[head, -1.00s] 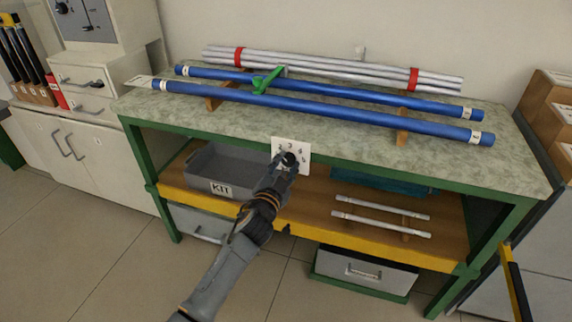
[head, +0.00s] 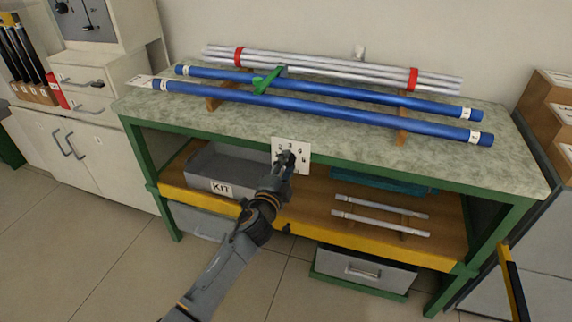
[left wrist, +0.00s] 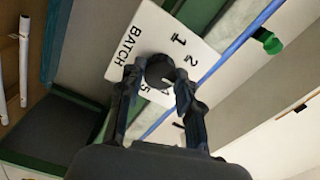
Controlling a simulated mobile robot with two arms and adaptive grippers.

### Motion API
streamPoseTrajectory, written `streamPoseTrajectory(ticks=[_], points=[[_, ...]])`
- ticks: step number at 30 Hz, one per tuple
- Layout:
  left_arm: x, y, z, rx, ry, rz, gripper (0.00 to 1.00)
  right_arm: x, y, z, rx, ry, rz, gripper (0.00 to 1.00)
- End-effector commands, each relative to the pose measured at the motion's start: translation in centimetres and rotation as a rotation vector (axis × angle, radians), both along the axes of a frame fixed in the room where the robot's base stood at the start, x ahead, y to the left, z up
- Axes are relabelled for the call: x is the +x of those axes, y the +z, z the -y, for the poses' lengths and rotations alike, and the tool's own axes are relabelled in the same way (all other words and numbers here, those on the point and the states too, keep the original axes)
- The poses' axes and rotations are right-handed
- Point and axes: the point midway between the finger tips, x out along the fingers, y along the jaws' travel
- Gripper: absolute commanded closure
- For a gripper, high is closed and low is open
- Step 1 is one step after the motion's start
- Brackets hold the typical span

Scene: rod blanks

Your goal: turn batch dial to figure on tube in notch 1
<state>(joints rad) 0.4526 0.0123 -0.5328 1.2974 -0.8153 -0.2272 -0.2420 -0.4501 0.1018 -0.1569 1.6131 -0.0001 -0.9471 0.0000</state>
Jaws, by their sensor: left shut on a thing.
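The batch dial is a white plate (head: 278,144) with black figures on the bench's front edge. In the left wrist view the plate (left wrist: 190,42) reads BATCH, with 1, 2 and 5 legible, and its dark round knob (left wrist: 158,70) sits between my fingers. My left gripper (head: 287,160) is shut on the knob; its fingers (left wrist: 157,88) hide part of the figures. The pointer's setting is unclear. Two blue tubes, a front one (head: 330,107) and a rear one (head: 340,90), lie across wooden rests (head: 402,130). Their white end labels are too small to read. My right gripper is out of view.
Silvery rods (head: 330,65) with red bands lie at the back of the bench (head: 480,150). A green piece (head: 266,82) stands by the blue tubes. Below are a grey KIT tray (head: 205,172), two pale rods (head: 380,222) and a drawer (head: 365,270).

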Motion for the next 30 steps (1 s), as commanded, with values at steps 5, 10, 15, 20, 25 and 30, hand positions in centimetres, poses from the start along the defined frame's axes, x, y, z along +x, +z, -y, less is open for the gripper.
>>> streamPoseTrajectory(ticks=[5,10,15,20,25,30], points=[[-0.02,-0.07,0.03,0.025,0.0,0.007,0.97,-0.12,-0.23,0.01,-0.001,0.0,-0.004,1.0],[-0.03,-0.08,0.03,0.028,-0.001,0.007,0.97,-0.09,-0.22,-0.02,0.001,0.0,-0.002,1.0],[-0.03,-0.09,0.03,0.027,-0.001,0.007,0.97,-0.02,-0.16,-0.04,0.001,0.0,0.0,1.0],[-0.03,-0.08,0.03,0.027,0.0,0.008,0.43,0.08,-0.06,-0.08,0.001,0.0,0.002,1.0],[-0.02,-0.05,0.02,0.027,0.0,0.008,0.43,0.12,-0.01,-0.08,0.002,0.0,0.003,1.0],[-0.17,-0.04,-0.06,0.027,0.0,0.009,0.43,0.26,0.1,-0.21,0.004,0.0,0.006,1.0]])
